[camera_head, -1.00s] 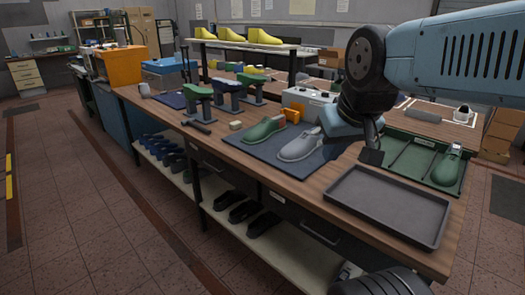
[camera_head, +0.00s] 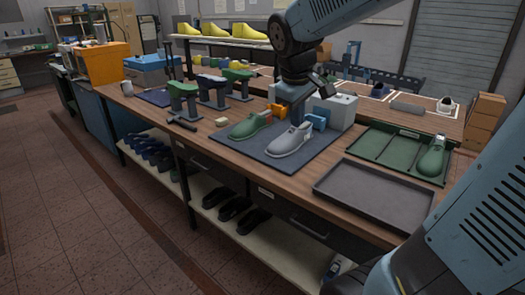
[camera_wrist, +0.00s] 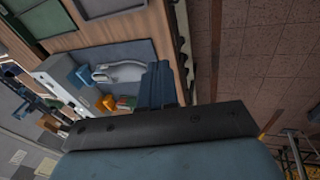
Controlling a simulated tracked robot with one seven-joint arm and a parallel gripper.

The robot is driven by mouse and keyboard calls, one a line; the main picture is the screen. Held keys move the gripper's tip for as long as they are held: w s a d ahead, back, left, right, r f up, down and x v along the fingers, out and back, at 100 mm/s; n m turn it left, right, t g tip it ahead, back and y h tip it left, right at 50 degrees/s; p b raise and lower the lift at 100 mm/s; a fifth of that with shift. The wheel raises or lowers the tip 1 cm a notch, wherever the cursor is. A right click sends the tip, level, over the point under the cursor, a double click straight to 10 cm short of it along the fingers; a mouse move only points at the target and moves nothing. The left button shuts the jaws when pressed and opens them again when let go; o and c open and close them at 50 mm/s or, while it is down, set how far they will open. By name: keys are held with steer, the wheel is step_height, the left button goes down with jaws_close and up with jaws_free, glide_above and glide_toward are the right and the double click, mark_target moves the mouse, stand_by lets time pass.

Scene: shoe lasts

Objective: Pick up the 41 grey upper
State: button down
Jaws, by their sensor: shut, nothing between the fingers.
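The grey upper (camera_head: 290,139) lies on the dark blue mat (camera_head: 258,152) on the bench, toe to the front left. It also shows in the wrist view (camera_wrist: 118,72), left of my fingers. A green upper (camera_head: 251,124) lies beside it on the left. My gripper (camera_wrist: 158,82) is shut and empty; its dark blue fingers show together in the wrist view. In the head view my gripper hangs above and behind the grey upper, apart from it; its fingertips are hard to make out there. I cannot read any size mark.
An empty grey tray (camera_head: 374,190) lies to the right of the mat. Behind it a green tray (camera_head: 379,156) holds another green upper (camera_head: 433,157). A pale control box (camera_head: 340,108) stands behind the mat. Green and blue stands (camera_head: 183,98) are to the left.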

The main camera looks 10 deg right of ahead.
steer(key=w+a+f+n+g+h, duration=0.15)
steer(key=w+f+n, duration=0.25)
steer(key=w, duration=0.6)
steer(key=n+h, duration=0.5)
steer(key=n, duration=0.6)
glide_toward(265, 156)
steer(key=shift+t, duration=0.35)
steer(key=f, duration=0.2)
steer(key=d+f, duration=0.1)
steer(key=f, duration=0.1)
steer(key=shift+s, duration=0.1)
steer(key=d, duration=0.3)
steer(key=shift+w+d+r, duration=0.1)
steer(key=shift+w+r, duration=0.05)
steer(key=shift+w, duration=0.2)
steer(key=shift+w+d+r, duration=0.1)
steer(key=shift+d, duration=0.25)
steer(key=shift+w+d+f, duration=0.3)
steer(key=shift+d, duration=0.25)
steer(key=shift+s+a, duration=0.1)
steer(key=shift+a, duration=0.25)
steer(key=shift+w+d, duration=0.25)
steer(key=shift+d, duration=0.45)
